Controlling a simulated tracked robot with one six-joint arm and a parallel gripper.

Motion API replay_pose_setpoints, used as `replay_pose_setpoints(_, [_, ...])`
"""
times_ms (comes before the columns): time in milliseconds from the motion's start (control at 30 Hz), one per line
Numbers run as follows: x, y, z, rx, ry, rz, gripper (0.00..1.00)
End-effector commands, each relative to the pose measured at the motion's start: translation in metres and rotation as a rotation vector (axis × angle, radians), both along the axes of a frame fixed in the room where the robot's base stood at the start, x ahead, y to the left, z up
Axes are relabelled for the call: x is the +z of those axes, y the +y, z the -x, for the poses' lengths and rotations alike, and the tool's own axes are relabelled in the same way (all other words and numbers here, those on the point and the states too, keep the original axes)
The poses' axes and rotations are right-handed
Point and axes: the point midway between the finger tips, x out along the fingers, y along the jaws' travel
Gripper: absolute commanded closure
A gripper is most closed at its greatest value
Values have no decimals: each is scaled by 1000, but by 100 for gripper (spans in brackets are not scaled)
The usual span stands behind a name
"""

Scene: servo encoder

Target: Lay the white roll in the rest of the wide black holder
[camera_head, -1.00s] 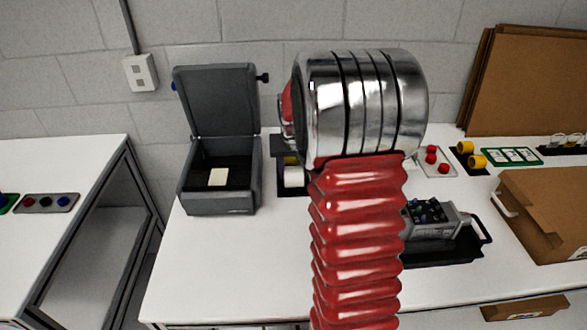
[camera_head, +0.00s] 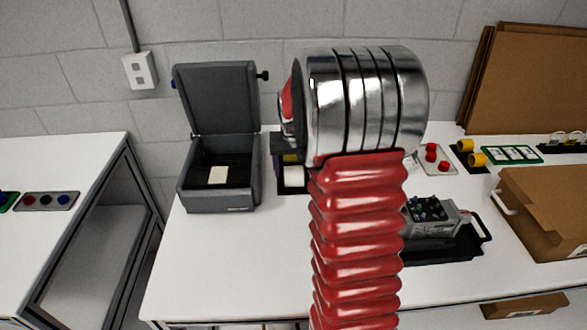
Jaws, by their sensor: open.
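A white roll (camera_head: 292,173) shows in the head view, just right of the grey open-lidded box. It is at a black holder (camera_head: 291,189), with a bit of yellow just above it. My arm hides the right part of this holder, so I cannot tell whether the roll lies in the rest or how wide the holder is. My gripper is hidden behind my red and silver arm, so its fingers and their distance from the roll do not show.
The grey box (camera_head: 219,130) with its lid up stands left of the holder. A black tray (camera_head: 440,250) with a grey device is at right. A cardboard box (camera_head: 550,210) and a black piece with yellow rolls (camera_head: 478,159) stand farther right. The front left tabletop is clear.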

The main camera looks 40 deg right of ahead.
Motion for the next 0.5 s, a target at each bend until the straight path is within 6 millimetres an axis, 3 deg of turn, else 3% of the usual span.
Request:
replay_pose_setpoints(267, [3,0,0,0,0,0,33])
replay_pose_setpoints(500, [27,4,5,0,-2,2,33])
